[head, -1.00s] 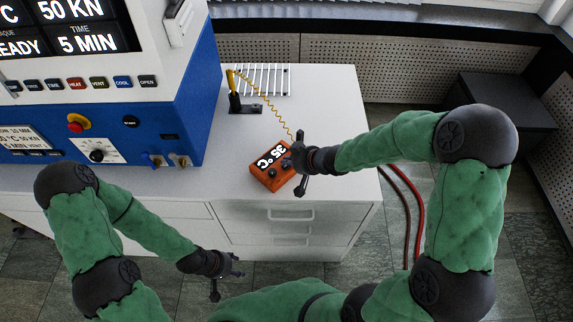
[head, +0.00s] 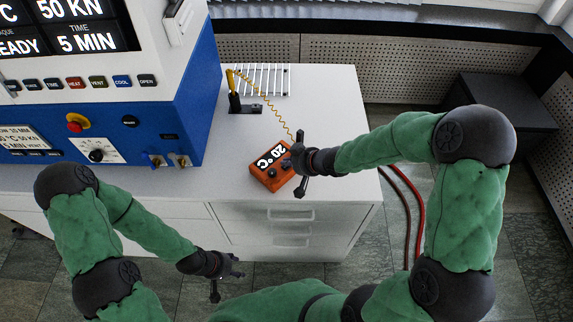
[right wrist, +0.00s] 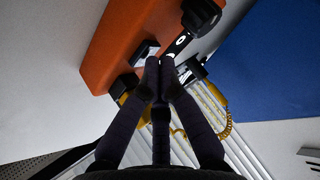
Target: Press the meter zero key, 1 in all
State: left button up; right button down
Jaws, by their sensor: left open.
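The orange meter (head: 265,176) lies on the grey-white bench top near its front edge. Its white-on-black display reads 20 °C in the head view. Its face carries small dark controls; a blue-grey key (right wrist: 146,48) and a round black knob (right wrist: 201,14) show in the right wrist view. My right gripper (right wrist: 159,62) has its fingertips together with nothing between them, over the meter's face beside the key. I cannot tell whether they touch it, and the key's label is not readable. My left gripper (head: 228,277) is open and empty, low in front of the drawers.
A blue and white press (head: 190,110) with buttons and a red stop knob (head: 77,123) stands at left. A yellow probe (head: 231,80) in a black holder (head: 236,103) and a white slatted rack (head: 262,80) are behind the meter. A yellow coiled cable (head: 268,100) runs to the meter.

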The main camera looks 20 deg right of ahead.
dwell(0.4)
jog(key=shift+r+p, duration=0.75)
jog(key=shift+p, duration=0.25)
notch_tip(320, 180, up, 5)
jog(key=p, duration=0.5)
jog(key=shift+r+p, duration=0.1)
jog(key=shift+p, duration=0.2)
dwell(0.4)
